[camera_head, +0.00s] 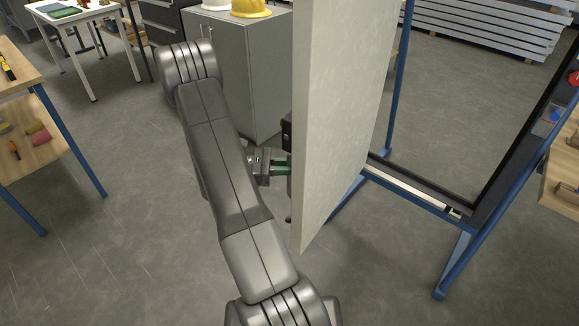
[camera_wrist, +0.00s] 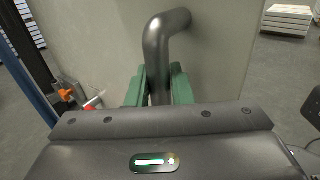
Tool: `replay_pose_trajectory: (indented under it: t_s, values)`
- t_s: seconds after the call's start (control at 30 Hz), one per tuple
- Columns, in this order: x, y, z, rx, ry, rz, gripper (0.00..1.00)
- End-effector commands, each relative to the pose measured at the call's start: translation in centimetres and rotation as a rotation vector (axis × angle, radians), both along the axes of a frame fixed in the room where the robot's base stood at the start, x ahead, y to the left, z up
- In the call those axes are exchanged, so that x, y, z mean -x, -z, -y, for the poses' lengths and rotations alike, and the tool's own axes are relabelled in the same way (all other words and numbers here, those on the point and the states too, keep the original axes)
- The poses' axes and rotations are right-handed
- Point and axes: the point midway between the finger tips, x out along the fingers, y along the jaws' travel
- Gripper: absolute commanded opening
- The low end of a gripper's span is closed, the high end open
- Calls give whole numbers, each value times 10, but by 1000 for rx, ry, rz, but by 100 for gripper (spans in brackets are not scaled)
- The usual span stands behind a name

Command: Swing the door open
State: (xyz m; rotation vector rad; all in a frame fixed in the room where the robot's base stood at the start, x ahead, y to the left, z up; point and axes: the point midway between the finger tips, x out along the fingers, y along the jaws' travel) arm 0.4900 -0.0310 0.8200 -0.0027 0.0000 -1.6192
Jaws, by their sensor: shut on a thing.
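The door (camera_head: 340,110) is a pale, thick panel that stands upright and swung out from its blue frame (camera_head: 455,262) in the head view. In the wrist view the door's face (camera_wrist: 105,45) fills the middle. A dark, bent metal handle (camera_wrist: 160,45) sticks out from it. My gripper (camera_wrist: 159,88) has green fingers on both sides of the handle's lower bar and is shut on it. In the head view my gripper (camera_head: 280,166) is at the door's left face, with the handle mostly hidden there.
A wooden workbench (camera_head: 35,125) is at the left, and a white table (camera_head: 75,18) at the back left. Another wooden surface (camera_head: 562,180) is at the right edge. Grey floor (camera_head: 110,250) is clear at the lower left.

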Motion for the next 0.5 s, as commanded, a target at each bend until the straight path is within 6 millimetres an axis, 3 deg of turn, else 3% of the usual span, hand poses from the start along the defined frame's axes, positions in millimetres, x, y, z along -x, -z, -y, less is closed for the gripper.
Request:
replay_pose_trajectory:
  t_s: [0.27,0.3,0.37,0.5]
  values:
    - [-2,-2,0,0,-3,5,0]
    - [-2,-2,0,0,-3,5,26]
    - [-2,-2,0,0,-3,4,37]
    - [-1,-1,0,0,-2,3,39]
